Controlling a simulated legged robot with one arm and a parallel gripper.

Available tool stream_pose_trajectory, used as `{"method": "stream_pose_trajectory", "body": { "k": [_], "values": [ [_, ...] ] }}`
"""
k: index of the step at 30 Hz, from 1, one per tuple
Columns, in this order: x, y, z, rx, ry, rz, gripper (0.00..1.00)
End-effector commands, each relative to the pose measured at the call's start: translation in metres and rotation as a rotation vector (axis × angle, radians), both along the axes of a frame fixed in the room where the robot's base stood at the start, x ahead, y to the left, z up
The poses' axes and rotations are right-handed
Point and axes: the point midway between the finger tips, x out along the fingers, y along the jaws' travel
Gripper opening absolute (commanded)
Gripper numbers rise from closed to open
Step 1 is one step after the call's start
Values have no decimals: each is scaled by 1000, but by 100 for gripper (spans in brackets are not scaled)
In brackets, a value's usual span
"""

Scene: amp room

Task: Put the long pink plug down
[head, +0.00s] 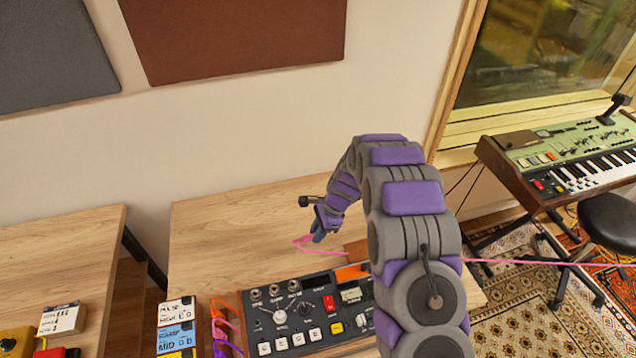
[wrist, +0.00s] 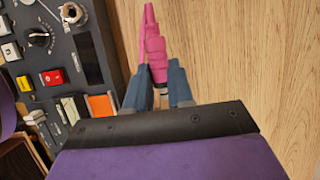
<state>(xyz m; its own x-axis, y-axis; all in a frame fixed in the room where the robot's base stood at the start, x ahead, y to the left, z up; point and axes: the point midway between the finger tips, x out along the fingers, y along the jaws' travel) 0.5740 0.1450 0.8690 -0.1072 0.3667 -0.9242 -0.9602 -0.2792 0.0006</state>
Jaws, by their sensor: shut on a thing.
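The long pink plug (wrist: 154,45) is between the two blue-grey fingers of my gripper (wrist: 158,85) in the wrist view. My gripper is shut on it, and the pink end points away from the gripper over bare wood. In the head view the pink plug (head: 303,242) shows small beside my gripper (head: 318,237), low over the wooden table (head: 235,215) behind the grey mixer. I cannot tell whether the plug touches the wood. A pink cable (head: 520,262) runs off to the right behind my arm.
The grey mixer (head: 265,325) with knobs and buttons is close beside the gripper. Coloured plugs (head: 222,328) and pedals (head: 176,325) stand left of it. The table behind the mixer is clear. A gap separates it from the left table (head: 65,235). A keyboard (head: 570,155) stands at right.

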Motion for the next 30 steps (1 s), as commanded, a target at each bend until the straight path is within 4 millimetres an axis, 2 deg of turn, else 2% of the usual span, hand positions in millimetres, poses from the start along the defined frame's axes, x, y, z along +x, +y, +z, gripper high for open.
{"method": "stream_pose_trajectory", "body": {
  "k": [5, 10, 15, 21, 25, 30],
  "values": [
    [0, -3, 11, -1, -3, 54, 0],
    [-4, -19, 37, -2, -7, 300, 0],
    [-15, -57, 80, -2, -5, 691, 0],
    [-29, -106, 126, -3, 0, 1050, 0],
    [-36, -128, 146, -3, 1, 1193, 0],
    [-40, -143, 160, 1, 3, 1278, 0]
  ]
}}
